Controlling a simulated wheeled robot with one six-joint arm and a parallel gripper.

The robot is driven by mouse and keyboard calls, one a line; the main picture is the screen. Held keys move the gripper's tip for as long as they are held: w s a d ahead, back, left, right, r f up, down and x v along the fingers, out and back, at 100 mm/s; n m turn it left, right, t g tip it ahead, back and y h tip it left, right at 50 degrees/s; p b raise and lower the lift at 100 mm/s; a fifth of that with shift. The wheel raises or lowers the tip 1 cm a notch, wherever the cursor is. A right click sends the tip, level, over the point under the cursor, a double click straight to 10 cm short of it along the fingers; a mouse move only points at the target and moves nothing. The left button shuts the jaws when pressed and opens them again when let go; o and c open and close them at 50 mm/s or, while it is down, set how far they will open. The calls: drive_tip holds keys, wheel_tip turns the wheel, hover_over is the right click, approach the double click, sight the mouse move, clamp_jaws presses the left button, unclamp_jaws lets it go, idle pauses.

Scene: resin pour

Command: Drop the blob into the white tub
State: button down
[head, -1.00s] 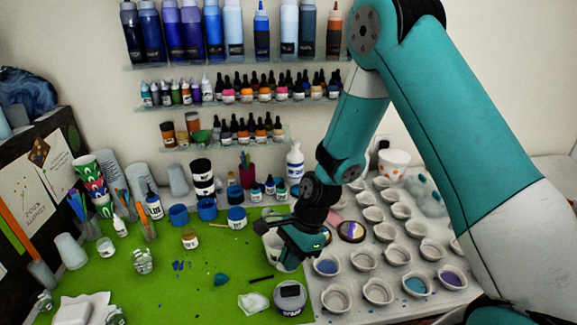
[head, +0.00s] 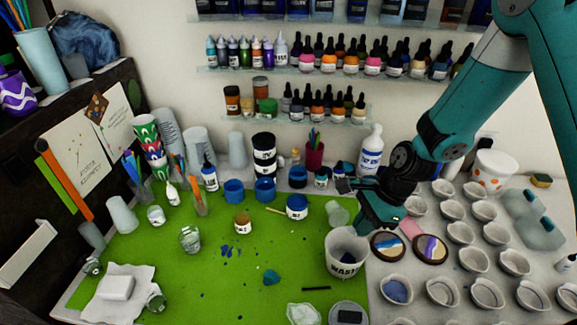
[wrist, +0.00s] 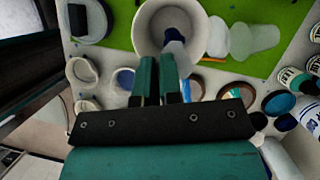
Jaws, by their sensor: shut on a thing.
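The white tub (head: 346,262), marked WASTE, stands upright at the right edge of the green mat; the wrist view shows its open mouth (wrist: 143,28) beyond my fingertips. My gripper (head: 372,222) is at the tub's back right, with its fingers (wrist: 157,62) close together and pointing towards the rim. A dark blue lump, which I take as the blob (wrist: 174,40), shows just past the fingertips against the tub's inside. The fingers partly hide its contact with them. The head view does not show the lump. A separate teal piece (head: 271,277) lies on the mat.
Rows of small white cups (head: 474,259) fill the right side. Two round painted pieces (head: 388,246) lie right of the tub. The mat's middle is mostly clear.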

wheel_tip(320, 180, down, 5)
drive_tip(key=b, duration=0.4)
drive_tip(key=shift+a, duration=0.1)
drive_tip(key=shift+r, duration=0.1)
drive_tip(key=c, duration=1.2)
unclamp_jaws()
drive_tip(key=shift+r, duration=0.1)
drive_tip(key=s+b+v, duration=0.1)
drive_tip(key=b+v, duration=0.1)
drive_tip(key=v, duration=1.5)
drive_tip(key=shift+w, duration=0.5)
drive_tip(key=shift+r, duration=0.1)
drive_tip(key=s+a+r+n+b, duration=0.1)
drive_tip(key=s+a+r+n, duration=0.1)
drive_tip(key=s+a+n, duration=0.3)
drive_tip(key=s+a+r+n+b, duration=0.1)
drive_tip(key=s+a+n, duration=0.5)
drive_tip(key=s+n, duration=0.8)
drive_tip(key=n+b, duration=0.1)
drive_tip(key=n, duration=0.3)
drive_tip(key=shift+s+r+t, duration=0.25)
drive_tip(key=shift+r+t, duration=0.05)
drive_tip(key=shift+r, duration=0.1)
